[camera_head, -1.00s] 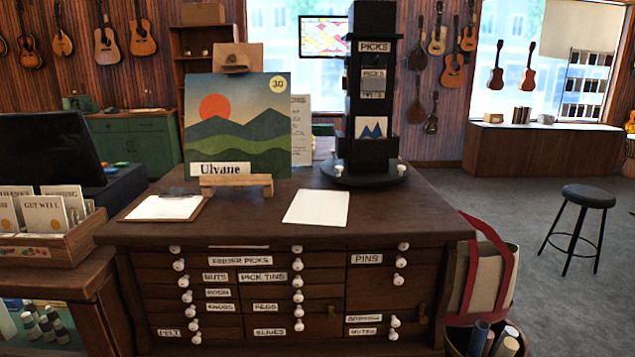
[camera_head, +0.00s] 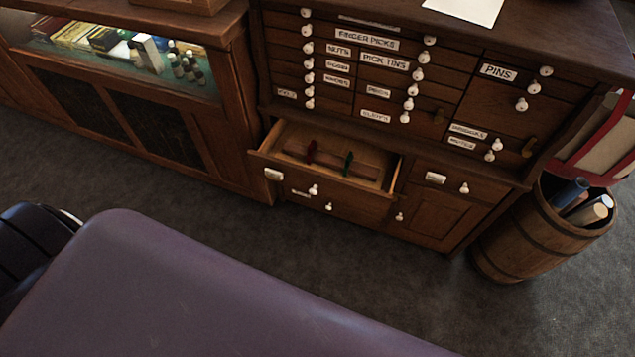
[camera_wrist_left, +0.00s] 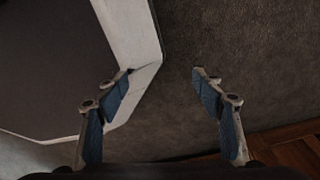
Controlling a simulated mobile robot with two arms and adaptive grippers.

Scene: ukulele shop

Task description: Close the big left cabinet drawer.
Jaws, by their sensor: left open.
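The big left drawer (camera_head: 327,190) of the wooden cabinet (camera_head: 540,190) is pulled out, low on the cabinet's left side. My left gripper is not in the head view. My right gripper is in neither view.
A glass-topped wooden display case (camera_head: 130,110) stands left of the cabinet. A wooden barrel (camera_head: 525,240) with rolled papers stands at its right, beside a red-handled bag (camera_head: 597,140). My body fills the lower left.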

